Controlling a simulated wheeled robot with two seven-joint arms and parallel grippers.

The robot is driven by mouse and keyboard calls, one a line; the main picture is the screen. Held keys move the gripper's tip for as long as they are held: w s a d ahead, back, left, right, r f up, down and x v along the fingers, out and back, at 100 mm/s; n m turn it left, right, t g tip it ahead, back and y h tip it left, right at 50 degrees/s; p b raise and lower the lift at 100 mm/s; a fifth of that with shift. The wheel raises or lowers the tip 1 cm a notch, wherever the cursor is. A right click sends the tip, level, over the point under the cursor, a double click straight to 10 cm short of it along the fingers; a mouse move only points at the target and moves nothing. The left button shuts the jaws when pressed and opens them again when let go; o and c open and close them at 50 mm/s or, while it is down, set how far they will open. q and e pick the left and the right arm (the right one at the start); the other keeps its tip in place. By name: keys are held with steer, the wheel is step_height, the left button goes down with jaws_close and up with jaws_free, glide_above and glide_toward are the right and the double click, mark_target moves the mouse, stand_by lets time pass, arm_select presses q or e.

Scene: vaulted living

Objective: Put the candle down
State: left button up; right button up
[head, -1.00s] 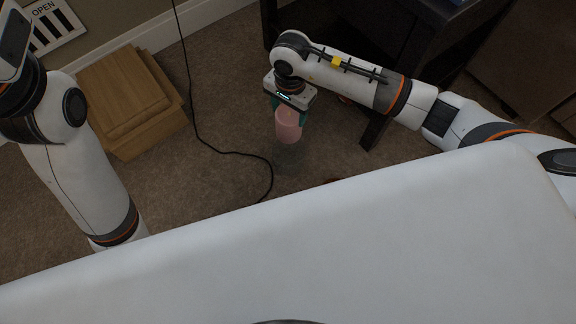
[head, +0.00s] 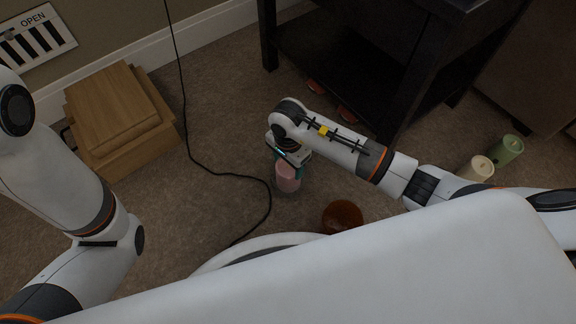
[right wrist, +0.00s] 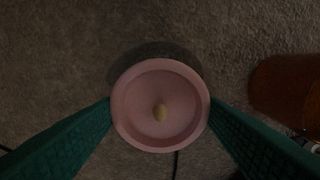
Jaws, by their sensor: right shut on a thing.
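A pink candle (head: 287,178) is in my right gripper (head: 289,166), low over the brown carpet in the middle of the head view. In the right wrist view the candle (right wrist: 160,105) shows from above, round and upright, with a pale wick spot in its middle. The green fingers touch it on both sides. A dark shadow lies beside it on the carpet; I cannot tell whether its base touches the floor. My left arm is at the left of the head view, but its gripper does not show.
An orange-brown bowl-like thing (head: 342,216) is right of the candle, also in the right wrist view (right wrist: 285,88). A black cable (head: 232,175) runs left of it. A wooden box (head: 120,115), dark table (head: 400,90), cream candle (head: 477,168) and green candle (head: 508,150) stand around.

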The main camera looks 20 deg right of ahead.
steer(key=shift+f, duration=0.15)
steer(key=o, duration=1.4)
steer(key=shift+c, duration=0.2)
